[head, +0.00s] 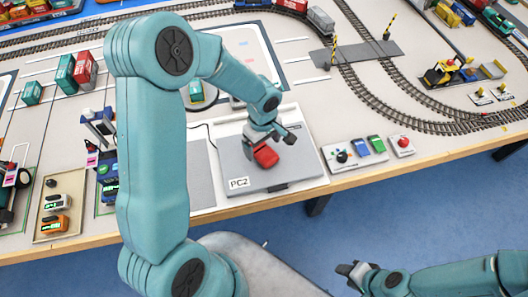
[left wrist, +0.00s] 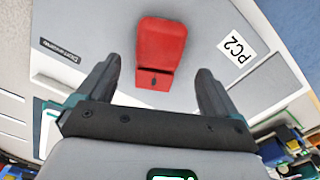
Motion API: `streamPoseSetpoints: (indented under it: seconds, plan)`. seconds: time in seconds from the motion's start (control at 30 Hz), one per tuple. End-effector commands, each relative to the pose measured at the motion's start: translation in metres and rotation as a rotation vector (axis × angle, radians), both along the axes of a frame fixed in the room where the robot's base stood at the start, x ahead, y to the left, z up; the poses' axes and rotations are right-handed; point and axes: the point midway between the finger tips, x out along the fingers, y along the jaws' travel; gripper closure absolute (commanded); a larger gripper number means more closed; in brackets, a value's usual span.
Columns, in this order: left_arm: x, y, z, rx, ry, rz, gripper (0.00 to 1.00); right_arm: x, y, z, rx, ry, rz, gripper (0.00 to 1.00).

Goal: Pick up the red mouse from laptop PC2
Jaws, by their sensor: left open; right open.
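The red mouse (head: 266,157) lies on the grey lid of laptop PC2 (head: 240,165), which bears a white "PC2" label. My left gripper (head: 272,136) is above the lid, right by the mouse. In the left wrist view the mouse (left wrist: 161,50) shows just beyond and between the two open fingers (left wrist: 156,82), with a gap on each side. The fingers do not touch it. My right gripper (head: 357,272) is low in the head view, over the blue floor and away from the table; it is open and empty.
A control box with buttons (head: 358,152) and a red-button box (head: 402,145) stand right of the laptop. Model railway tracks (head: 390,95) run behind. The table's wooden front edge (head: 335,182) is close in front. My left arm hides part of the table.

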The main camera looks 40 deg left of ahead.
Motion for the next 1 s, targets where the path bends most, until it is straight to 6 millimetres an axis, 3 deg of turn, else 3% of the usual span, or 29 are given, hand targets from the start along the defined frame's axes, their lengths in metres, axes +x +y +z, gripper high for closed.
streamPoseSetpoints:
  seconds: [0.2, 0.47, 0.5, 0.6, 0.7, 1.0]
  plan:
    - [0.002, 0.001, -0.032, 0.0, 0.002, -0.001, 0.06, 0.0, 0.0, 0.009, 0.0, 0.0, 0.0, 0.57]
    - [0.003, 0.001, -0.037, 0.0, 0.0, 0.001, 0.06, 0.0, 0.0, 0.009, 0.0, 0.0, 0.0, 0.57]
    - [0.003, 0.001, -0.037, 0.0, 0.0, 0.001, 0.1, 0.0, 0.0, 0.009, 0.0, 0.0, 0.0, 0.57]
    - [0.004, 0.001, -0.037, 0.0, 0.0, 0.001, 0.42, 0.0, 0.0, 0.009, 0.0, 0.0, 0.0, 0.57]
    - [0.004, 0.0, -0.037, -0.001, 0.0, 0.0, 0.68, 0.0, 0.0, 0.009, 0.0, 0.0, 0.0, 0.57]
    - [0.003, 0.0, -0.036, -0.001, 0.001, 0.0, 0.69, 0.0, 0.0, 0.008, 0.0, 0.0, 0.0, 0.57]
